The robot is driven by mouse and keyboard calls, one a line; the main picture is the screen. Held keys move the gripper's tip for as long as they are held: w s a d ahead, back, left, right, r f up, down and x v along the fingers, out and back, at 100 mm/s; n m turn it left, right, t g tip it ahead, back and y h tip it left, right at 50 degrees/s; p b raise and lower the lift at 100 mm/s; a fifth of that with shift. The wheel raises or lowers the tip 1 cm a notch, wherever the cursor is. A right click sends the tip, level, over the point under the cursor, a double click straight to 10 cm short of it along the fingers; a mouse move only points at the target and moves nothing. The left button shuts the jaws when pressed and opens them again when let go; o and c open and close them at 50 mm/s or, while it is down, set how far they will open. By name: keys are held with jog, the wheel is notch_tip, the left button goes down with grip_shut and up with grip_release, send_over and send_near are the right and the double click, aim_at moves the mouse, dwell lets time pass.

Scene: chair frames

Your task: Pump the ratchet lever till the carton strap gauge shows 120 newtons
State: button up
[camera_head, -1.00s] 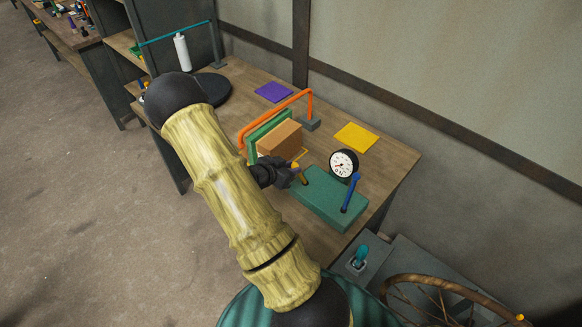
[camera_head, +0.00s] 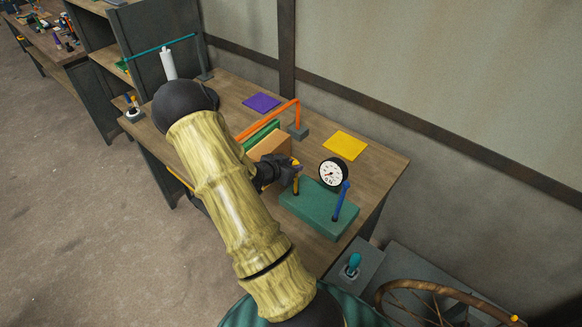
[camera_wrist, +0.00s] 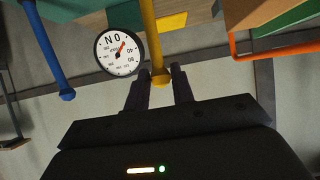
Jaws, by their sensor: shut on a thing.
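My gripper (camera_head: 289,171) is shut on the top end of the yellow lever (camera_head: 296,184). In the wrist view its two fingers (camera_wrist: 164,80) sit either side of the tip of that lever (camera_wrist: 151,35). The lever stands nearly upright on the green base (camera_head: 318,216). A blue lever (camera_head: 339,205) stands at the base's right. The round white gauge (camera_head: 333,174) is behind the base; in the wrist view the gauge (camera_wrist: 119,52) appears upside down, its red needle at the low end, exact value unclear. The brown carton (camera_head: 270,146) is partly hidden by my arm.
An orange arched bar (camera_head: 297,112) and a green panel (camera_head: 262,133) stand by the carton. A yellow square (camera_head: 345,145) and a purple square (camera_head: 262,102) lie flat on the bench (camera_head: 385,164). A spoked wheel (camera_head: 432,292) and a teal-handled switch (camera_head: 353,262) are at lower right.

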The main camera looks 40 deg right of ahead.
jog(key=shift+w+d+b, duration=0.2)
jog(key=shift+d+b, duration=0.1)
jog(key=shift+d, duration=1.15)
jog(key=o, duration=0.9)
jog(key=shift+a, duration=0.15)
jog(key=v, duration=1.7)
jog(key=shift+s+a+r+b, duration=0.1)
jog(key=shift+r+b, duration=0.05)
jog(key=shift+b, duration=0.2)
